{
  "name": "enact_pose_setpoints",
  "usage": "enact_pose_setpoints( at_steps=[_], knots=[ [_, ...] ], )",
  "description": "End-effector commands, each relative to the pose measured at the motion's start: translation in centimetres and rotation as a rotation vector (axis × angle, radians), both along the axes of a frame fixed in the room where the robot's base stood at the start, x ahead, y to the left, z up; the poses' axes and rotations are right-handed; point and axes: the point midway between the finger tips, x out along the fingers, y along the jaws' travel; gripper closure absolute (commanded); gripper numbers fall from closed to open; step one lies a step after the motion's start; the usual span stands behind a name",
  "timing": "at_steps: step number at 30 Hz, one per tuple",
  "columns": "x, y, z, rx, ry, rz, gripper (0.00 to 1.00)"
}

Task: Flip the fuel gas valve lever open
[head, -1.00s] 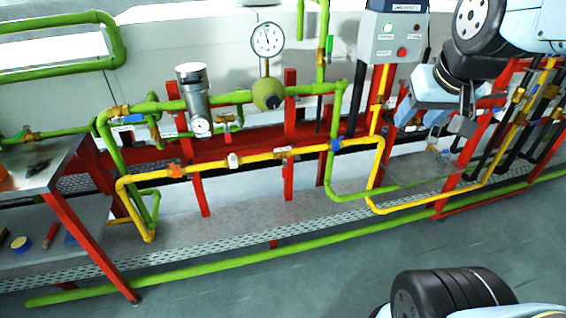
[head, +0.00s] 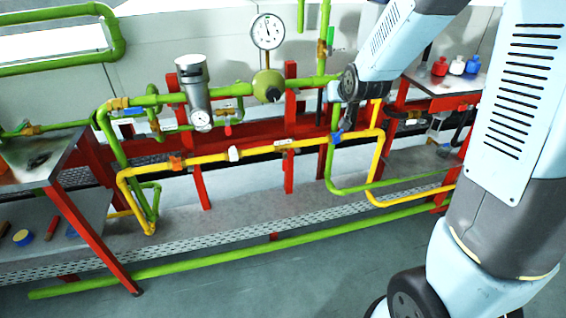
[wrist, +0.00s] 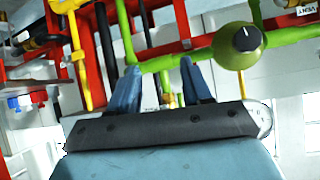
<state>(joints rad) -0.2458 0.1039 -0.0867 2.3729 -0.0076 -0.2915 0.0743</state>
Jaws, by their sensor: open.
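A yellow pipe (head: 205,161) runs across the rack and carries an orange fitting (head: 176,163), a white piece (head: 233,154) and a white label. A blue part (head: 336,137) sits where it meets a green pipe. I cannot tell for sure which of these is the fuel gas valve lever. In the wrist view, a vertical yellow pipe (wrist: 84,88) with brass fittings stands to the left of my fingers. My gripper (wrist: 160,74) is open and empty in front of the green pipework. In the head view my arm mostly hides it.
A pressure gauge (head: 268,31), a grey cylinder (head: 193,88) and a green bulb (head: 268,86) stand on the green pipes. The bulb is close beside my right finger in the wrist view (wrist: 240,45). A bench (head: 459,83) with bottles stands right. Open floor lies in front.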

Motion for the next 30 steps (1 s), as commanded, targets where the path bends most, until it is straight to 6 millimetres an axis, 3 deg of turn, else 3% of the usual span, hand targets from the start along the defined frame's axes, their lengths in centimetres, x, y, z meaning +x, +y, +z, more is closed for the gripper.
enact_pose_setpoints(
  at_steps=[1, 6, 15, 22, 30],
  knots=[
    [1.0, 0.5, -1.5, 0.002, -0.012, 0.002, 0.51],
    [3.9, 2.3, -5.3, 0.013, -0.084, 0.014, 0.51],
    [7.1, 5.5, -12.7, 0.030, -0.209, 0.035, 0.51],
    [7.7, 7.7, -18.8, 0.043, -0.307, 0.054, 0.51],
    [6.5, 9.8, -25.9, 0.054, -0.423, 0.084, 0.51]
  ],
)
